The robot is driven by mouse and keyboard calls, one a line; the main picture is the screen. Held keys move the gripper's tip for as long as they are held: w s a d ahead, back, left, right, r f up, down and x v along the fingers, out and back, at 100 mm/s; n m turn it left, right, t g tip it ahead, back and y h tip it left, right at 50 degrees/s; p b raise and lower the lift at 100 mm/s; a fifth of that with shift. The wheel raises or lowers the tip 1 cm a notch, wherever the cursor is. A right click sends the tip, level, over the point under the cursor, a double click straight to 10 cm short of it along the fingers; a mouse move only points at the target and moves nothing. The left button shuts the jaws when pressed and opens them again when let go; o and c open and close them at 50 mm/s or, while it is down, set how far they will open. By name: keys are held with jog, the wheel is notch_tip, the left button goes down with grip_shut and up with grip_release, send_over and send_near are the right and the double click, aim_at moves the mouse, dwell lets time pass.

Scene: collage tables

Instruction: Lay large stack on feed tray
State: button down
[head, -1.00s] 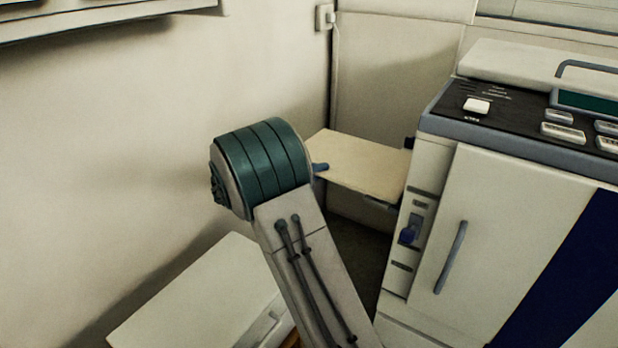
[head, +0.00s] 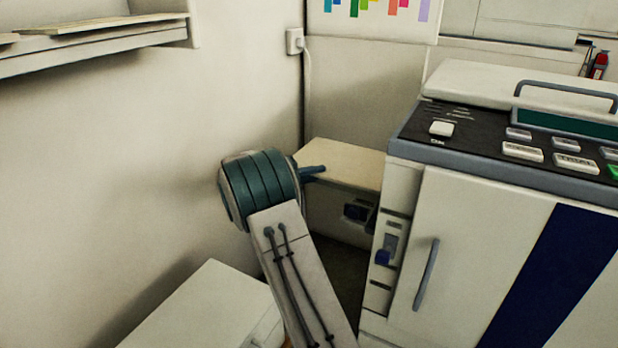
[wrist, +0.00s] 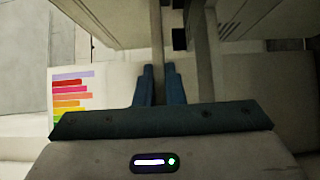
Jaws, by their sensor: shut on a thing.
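The large stack (head: 350,166) is a flat, pale beige slab in the head view, held level beside the machine's left side. My gripper (head: 313,171) is shut on its left end; one blue finger shows and the arm hides the rest. In the wrist view my gripper (wrist: 159,84) has its two blue fingers close together, with the stack seen nearly edge-on as a thin pale strip (wrist: 155,50) between them. I cannot make out the feed tray clearly. A dark bracket (head: 356,211) shows below the stack at the machine's side.
The machine (head: 470,230) fills the right side, with a control panel (head: 480,135) and a door handle (head: 427,274). A white low surface (head: 205,310) is at lower left. A wall shelf (head: 100,40) is at upper left. A colour-bar poster (wrist: 75,95) hangs behind.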

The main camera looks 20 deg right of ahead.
jog(key=shift+a+f+b, duration=0.1)
jog(key=shift+f+b, duration=1.45)
jog(key=shift+f, duration=1.2)
jog(key=c, duration=1.5)
grip_release()
jog(key=shift+o, duration=0.2)
jog(key=shift+f, duration=0.1)
jog(key=shift+a, duration=0.1)
jog(key=a+p, duration=0.3)
jog(key=a, duration=1)
jog(key=shift+w+a+p, duration=0.2)
jog(key=shift+a+p, duration=0.15)
jog(key=shift+p, duration=0.05)
